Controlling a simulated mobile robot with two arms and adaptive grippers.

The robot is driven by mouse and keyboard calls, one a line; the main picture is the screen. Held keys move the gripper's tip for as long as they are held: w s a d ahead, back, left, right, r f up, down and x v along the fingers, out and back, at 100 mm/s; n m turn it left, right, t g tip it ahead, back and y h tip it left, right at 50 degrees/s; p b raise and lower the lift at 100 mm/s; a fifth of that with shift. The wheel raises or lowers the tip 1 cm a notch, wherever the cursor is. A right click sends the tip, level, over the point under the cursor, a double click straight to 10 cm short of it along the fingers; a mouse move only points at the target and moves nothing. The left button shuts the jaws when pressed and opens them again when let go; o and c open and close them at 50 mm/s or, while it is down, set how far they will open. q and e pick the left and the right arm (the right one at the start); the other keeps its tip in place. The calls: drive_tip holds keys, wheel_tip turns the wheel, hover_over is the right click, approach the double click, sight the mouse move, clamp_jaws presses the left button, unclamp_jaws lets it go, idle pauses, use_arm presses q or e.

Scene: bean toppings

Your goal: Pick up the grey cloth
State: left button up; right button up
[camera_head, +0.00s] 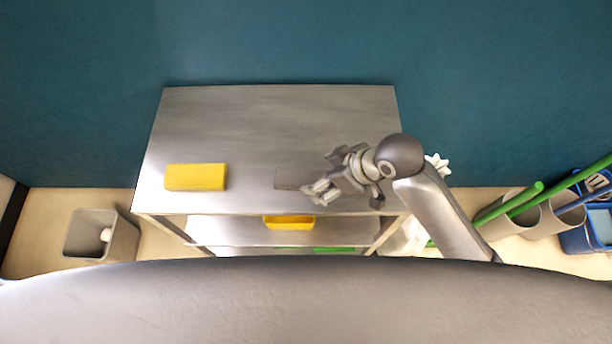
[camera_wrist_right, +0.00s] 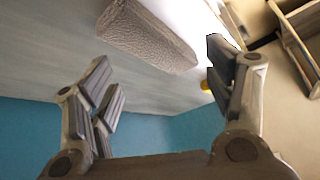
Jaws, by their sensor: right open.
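The grey cloth (camera_head: 288,178) lies on the metal top of the shelf unit (camera_head: 250,125), near its front edge and right of the middle. It is a flat grey block that blends with the metal. My right gripper (camera_head: 325,178) is open just to the right of it, partly over its right end. In the right wrist view the cloth (camera_wrist_right: 147,38) shows as a rough-textured grey block beyond the spread fingers of the right gripper (camera_wrist_right: 163,88), with nothing held between them. My left gripper is not in view.
A yellow block (camera_head: 195,177) lies on the top at the left. A yellow item (camera_head: 289,222) sits on the shelf below, and a green one (camera_head: 335,250) lower still. A bin (camera_head: 122,240) stands at left. Green poles (camera_head: 525,197) and a blue bucket (camera_head: 600,225) stand at right.

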drive_tip(key=w+r+n, duration=0.1)
drive_tip(key=a+r+n+g, duration=0.1)
drive_tip(key=n, duration=0.1)
drive_tip(key=shift+w+a, duration=0.15)
drive_tip(key=shift+w, duration=0.2)
drive_tip(key=shift+w+d+r+n+g, duration=0.25)
drive_tip(key=shift+w+r+n+g, duration=0.25)
drive_tip(key=shift+n, duration=0.5)
drive_tip(key=d+n, duration=0.1)
drive_tip(key=h+p, duration=0.1)
hover_over(308, 177)
drive_tip(key=d, duration=0.2)
drive_tip(key=shift+g, duration=0.3)
wheel_tip(308, 177, down, 4)
drive_tip(key=shift+f, duration=0.2)
drive_tip(key=p+x, duration=0.2)
drive_tip(key=x, duration=0.2)
drive_tip(key=shift+a+f, duration=0.15)
drive_tip(key=shift+f, duration=0.15)
drive_tip(key=shift+a+f, duration=0.1)
drive_tip(key=shift+f, duration=0.15)
drive_tip(key=c, duration=1.1)
